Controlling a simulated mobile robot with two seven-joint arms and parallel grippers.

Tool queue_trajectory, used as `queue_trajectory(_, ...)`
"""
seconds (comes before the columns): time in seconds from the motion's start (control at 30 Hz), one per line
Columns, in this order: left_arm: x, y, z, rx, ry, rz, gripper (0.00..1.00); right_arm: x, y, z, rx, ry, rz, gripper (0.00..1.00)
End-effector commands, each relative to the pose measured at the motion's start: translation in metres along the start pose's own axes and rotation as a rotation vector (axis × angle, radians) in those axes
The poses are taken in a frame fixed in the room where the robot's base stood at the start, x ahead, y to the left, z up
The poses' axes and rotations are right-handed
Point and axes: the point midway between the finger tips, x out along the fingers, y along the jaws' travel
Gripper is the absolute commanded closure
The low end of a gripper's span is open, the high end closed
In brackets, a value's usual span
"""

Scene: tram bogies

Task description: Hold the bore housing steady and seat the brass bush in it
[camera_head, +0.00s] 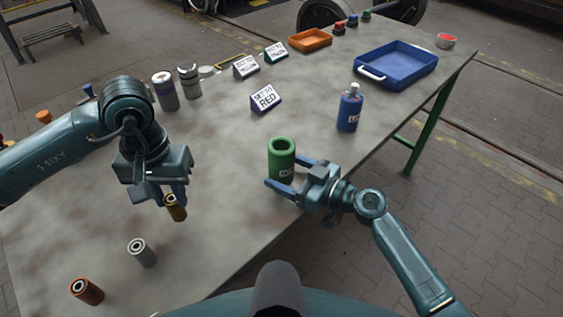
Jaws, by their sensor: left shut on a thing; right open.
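My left gripper (172,194) is shut on the brass bush (177,210), left of the housing and pointing down. The upper part of the bush is hidden between the fingers.
A grey bush (142,253) and a copper bush (87,291) stand at the near left. A blue bottle (349,108) stands behind the housing, near the table edge. Label signs (265,98), a blue tray (396,65) and an orange tray (310,40) lie further back.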

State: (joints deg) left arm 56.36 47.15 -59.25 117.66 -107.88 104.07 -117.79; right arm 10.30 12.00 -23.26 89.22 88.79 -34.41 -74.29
Motion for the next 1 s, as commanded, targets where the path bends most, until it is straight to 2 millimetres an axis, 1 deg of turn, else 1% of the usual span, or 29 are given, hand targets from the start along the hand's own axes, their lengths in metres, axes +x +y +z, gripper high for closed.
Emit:
queue_trajectory(0.13,0.0031,0.0001,-0.0002,0.0,0.001,0.0,0.97,0.0054,0.0003,-0.0002,0.0,0.0,0.001,0.28)
queue_trajectory(0.4,0.0026,0.0001,-0.0001,0.0,0.001,0.0,0.97,0.0056,0.0002,-0.0007,0.001,0.0,0.001,0.29)
queue_trajectory(0.8,0.0026,0.0001,-0.0001,0.0,0.001,0.0,0.97,0.0053,0.0002,-0.0005,0.0,0.0,0.001,0.61)
queue_trajectory(1.0,0.0026,0.0001,-0.0001,0.0,0.001,0.0,0.97,0.0052,0.0002,-0.0004,0.0,-0.001,0.001,0.61)
